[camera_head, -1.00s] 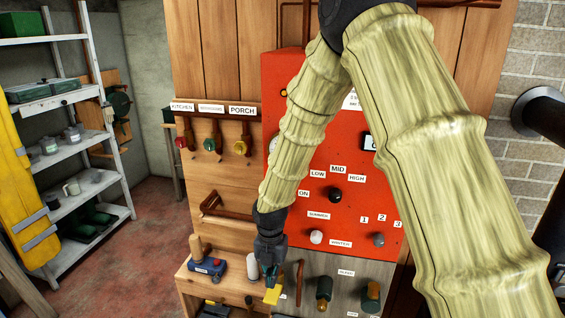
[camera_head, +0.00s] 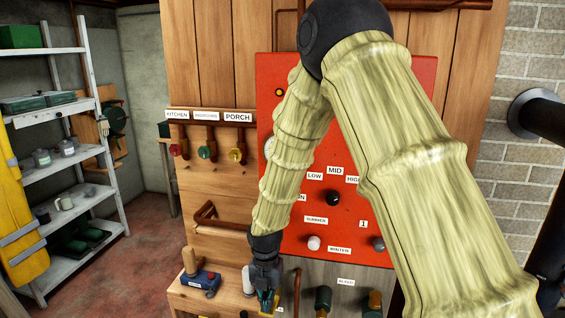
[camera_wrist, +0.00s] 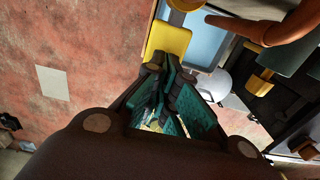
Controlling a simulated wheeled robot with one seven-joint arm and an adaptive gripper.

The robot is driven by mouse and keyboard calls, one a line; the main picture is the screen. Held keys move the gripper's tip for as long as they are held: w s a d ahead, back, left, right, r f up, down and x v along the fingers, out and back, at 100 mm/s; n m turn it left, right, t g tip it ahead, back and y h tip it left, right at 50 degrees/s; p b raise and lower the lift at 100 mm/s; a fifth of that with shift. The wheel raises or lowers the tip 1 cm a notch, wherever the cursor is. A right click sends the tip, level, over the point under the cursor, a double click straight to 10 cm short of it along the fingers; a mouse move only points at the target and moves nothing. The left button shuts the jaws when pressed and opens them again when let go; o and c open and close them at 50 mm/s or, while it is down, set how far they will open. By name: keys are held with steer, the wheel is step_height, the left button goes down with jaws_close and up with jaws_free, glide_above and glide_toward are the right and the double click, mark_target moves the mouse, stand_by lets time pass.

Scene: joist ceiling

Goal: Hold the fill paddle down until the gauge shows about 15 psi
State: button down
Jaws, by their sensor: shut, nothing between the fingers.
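My gripper (camera_head: 266,298) is shut and empty, pointing down at the lower edge of the head view. A yellow paddle-like piece (camera_wrist: 168,40) lies just beyond its fingertips (camera_wrist: 158,85) in the wrist view; I cannot tell whether they touch. In the head view the gripper mostly hides this piece, and only a yellow edge (camera_head: 279,310) shows. A pale round dial (camera_head: 268,147) on the red panel is mostly covered by my arm. I cannot tell whether it is the gauge, and no pressure reading is visible.
The red panel (camera_head: 293,245) carries several knobs. Green-handled valves (camera_head: 323,298) stand below it, right of my gripper. A copper pipe (camera_head: 297,290) rises close beside it. A blue device (camera_head: 205,281) sits on the wooden ledge at left. Shelves (camera_head: 62,165) stand far left.

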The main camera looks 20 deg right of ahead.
steer(key=shift+f, duration=0.1)
stand_by(0.3)
steer(key=shift+f+b, duration=0.35)
steer(key=shift+f, duration=0.55)
stand_by(5.7)
step_height(320, 180, up, 7)
steer(key=p, duration=0.6)
